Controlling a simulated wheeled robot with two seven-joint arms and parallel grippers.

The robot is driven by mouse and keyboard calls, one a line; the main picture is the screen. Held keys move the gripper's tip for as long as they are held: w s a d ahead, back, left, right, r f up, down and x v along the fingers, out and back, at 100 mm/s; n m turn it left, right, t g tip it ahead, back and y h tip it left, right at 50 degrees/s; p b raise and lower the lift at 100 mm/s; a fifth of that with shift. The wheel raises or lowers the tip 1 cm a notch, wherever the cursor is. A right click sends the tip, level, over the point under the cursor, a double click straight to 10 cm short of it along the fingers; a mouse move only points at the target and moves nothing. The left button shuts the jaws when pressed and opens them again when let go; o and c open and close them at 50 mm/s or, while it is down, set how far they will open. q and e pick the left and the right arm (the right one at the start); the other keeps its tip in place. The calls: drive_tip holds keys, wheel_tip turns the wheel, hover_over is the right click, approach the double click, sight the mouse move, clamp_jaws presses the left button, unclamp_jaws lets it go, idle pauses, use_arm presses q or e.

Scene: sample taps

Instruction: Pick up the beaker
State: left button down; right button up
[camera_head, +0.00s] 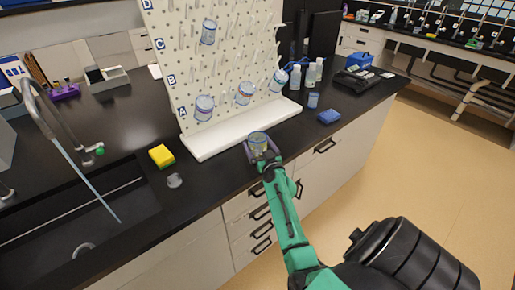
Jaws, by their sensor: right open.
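A small clear glass beaker (258,138) with a bluish rim and a yellowish tint stands at the front edge of the black bench, in front of the white drip tray. My right gripper (262,150), on the green arm, is at the beaker with its fingers open on either side of it. Whether the fingers touch the glass cannot be told. The lower part of the beaker is partly hidden by the gripper. My left gripper is not in view.
A pegboard rack (222,60) behind holds several glass vessels above a white drip tray (240,130). A yellow sponge (161,155) and a small clear piece (174,181) lie left, beside the sink (130,205).

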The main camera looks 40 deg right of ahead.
drive_tip(key=shift+s+r, duration=0.1)
drive_tip(key=c, duration=1.3)
wheel_tip(320, 180, up, 20)
drive_tip(key=shift+p, duration=0.85)
